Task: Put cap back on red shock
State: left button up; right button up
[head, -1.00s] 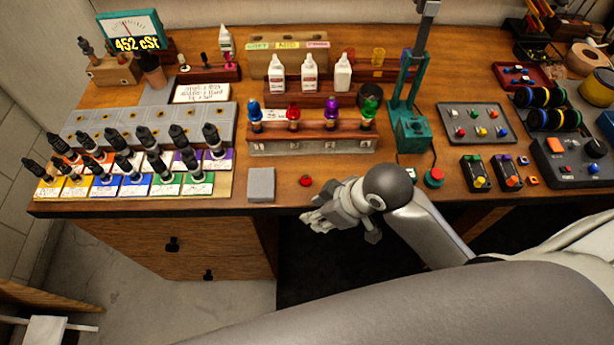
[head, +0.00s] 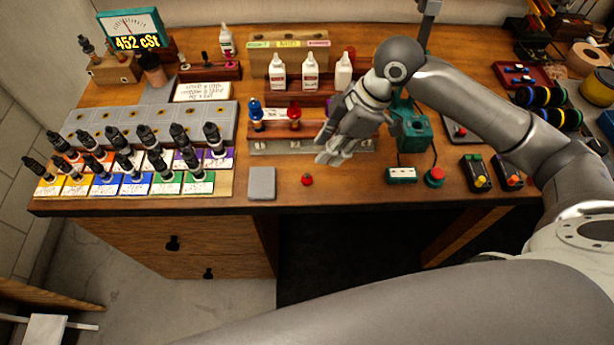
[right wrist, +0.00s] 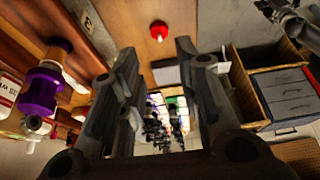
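The red cap (head: 307,180) lies on the table near its front edge, just right of a grey square pad; it also shows in the right wrist view (right wrist: 159,31), beyond the fingertips. The red shock (head: 295,117) stands upright in the wooden rack (head: 270,147), right of the blue shock (head: 255,115). My right gripper (head: 328,158) is above the table in front of the rack, slightly right of and behind the cap. Its fingers (right wrist: 155,60) are apart with nothing between them. My left gripper is not in view.
The grey pad (head: 262,184) and several labelled bottles on cards (head: 135,185) are left of the cap. White bottles (head: 310,72) stand behind the rack.

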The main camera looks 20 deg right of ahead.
dwell(0.3)
send_over(308, 175)
jog(key=d, duration=0.3)
jog(key=shift+s+a+f+p, duration=0.15)
jog(key=shift+f+p, duration=0.05)
jog(key=shift+f, duration=1.1)
jog(key=shift+s+a+f+p, duration=0.1)
jog(key=shift+s+f+p, duration=0.1)
jog(key=shift+f, duration=1.05)
jog(key=shift+a+f+p, duration=0.25)
jog(key=shift+f+p, duration=0.05)
jog(key=shift+p, duration=0.05)
jog(key=p+x, duration=0.1)
jog(key=x, duration=0.2)
jog(key=shift+w+a+f, duration=0.1)
jog(key=shift+a+f, duration=0.1)
jog(key=shift+f, duration=0.1)
jog(key=shift+w+a+f, duration=0.1)
jog(key=shift+f, duration=0.25)
jog(key=c, duration=0.4)
